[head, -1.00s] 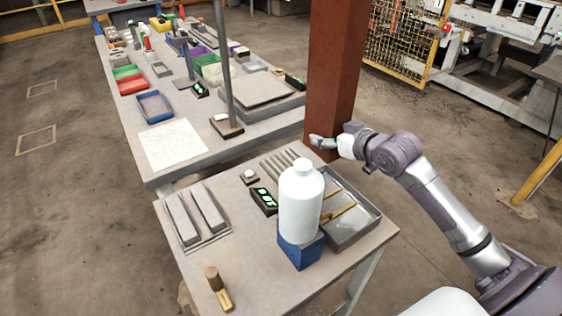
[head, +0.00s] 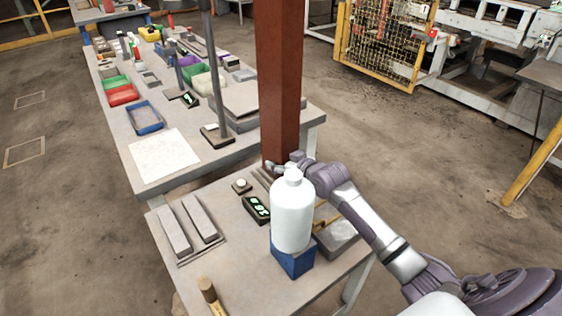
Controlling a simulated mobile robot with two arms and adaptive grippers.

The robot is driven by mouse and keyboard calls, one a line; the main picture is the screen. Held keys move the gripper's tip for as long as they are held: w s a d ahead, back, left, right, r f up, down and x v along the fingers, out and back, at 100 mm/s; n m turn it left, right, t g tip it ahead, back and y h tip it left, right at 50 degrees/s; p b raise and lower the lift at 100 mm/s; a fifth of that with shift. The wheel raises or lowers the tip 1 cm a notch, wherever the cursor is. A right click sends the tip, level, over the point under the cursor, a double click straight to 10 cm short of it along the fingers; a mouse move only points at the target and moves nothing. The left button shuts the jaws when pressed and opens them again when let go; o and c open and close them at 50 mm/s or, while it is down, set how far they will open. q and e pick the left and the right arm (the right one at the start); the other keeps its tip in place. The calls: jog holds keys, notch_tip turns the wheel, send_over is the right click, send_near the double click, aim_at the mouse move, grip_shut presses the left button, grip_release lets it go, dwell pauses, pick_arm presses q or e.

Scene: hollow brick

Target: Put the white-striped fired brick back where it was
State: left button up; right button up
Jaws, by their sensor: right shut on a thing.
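My right gripper (head: 281,168) is at the far end of the near table, in front of the foot of the red-brown post and behind the white bottle. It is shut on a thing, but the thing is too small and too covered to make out. I cannot pick out a white-striped fired brick anywhere. Two long grey bars (head: 174,232) lie side by side on a thin plate at the left of the near table (head: 232,262). My left gripper is not in view.
A white bottle (head: 292,212) stands on a blue block (head: 293,258). A dark box with a green display (head: 256,210) and a grey tray (head: 338,236) lie beside it. The red-brown post (head: 279,80) rises close behind my gripper. A white sheet (head: 163,154) lies on the far table.

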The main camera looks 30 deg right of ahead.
jog(key=o, duration=1.6)
jog(key=shift+f, duration=0.1)
jog(key=shift+c, duration=0.2)
jog(key=shift+r, duration=0.2)
jog(key=v, duration=1.2)
jog(key=shift+s+f, duration=0.1)
jog(key=shift+f, duration=0.05)
